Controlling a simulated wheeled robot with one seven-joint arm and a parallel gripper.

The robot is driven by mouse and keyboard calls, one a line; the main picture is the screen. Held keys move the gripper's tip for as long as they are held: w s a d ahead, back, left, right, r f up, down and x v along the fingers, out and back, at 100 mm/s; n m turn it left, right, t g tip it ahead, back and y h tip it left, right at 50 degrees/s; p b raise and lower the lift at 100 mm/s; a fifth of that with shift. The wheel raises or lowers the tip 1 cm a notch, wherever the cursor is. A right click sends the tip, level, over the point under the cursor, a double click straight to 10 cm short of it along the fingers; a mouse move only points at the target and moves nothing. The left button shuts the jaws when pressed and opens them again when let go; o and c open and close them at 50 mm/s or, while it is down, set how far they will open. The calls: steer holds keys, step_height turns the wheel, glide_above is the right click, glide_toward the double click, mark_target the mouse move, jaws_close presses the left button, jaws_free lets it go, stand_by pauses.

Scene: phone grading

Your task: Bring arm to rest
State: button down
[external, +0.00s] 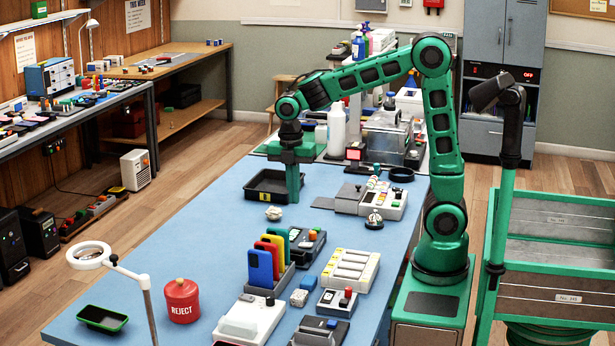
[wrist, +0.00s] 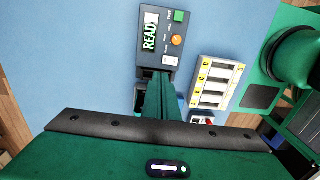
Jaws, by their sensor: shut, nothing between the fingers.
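My green arm rises from its base at the right of the external view and reaches left over the blue table (external: 190,250). My gripper (external: 293,197) points down near the black tray (external: 262,190), with its fingers together and nothing between them. In the wrist view my gripper's fingers (wrist: 161,85) show pressed together. Past them lies a dark test device (wrist: 165,45) with a lit display reading "READ", the rest cut off or unclear. It also shows in the external view (external: 311,247), nearer the camera than my gripper.
A rack holds upright phones, including a blue one (external: 260,268). A white slotted tray (external: 350,268), a red REJECT bin (external: 181,301), a green-rimmed tray (external: 103,318) and a magnifier lamp (external: 92,256) stand nearer.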

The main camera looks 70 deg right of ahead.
steer(key=shift+r, duration=0.5)
steer(key=s+d+m, duration=1)
steer(key=d, duration=0.1)
steer(key=s+d+f+m, duration=0.2)
steer(key=s+d+m, duration=0.1)
steer(key=s+m, duration=0.4)
steer(key=s+d+f+m, duration=0.2)
steer(key=s+d+m, duration=0.2)
steer(key=s+m, duration=0.3)
steer(key=s, duration=0.2)
steer(key=shift+s+t, duration=0.3)
steer(key=shift+s, duration=0.1)
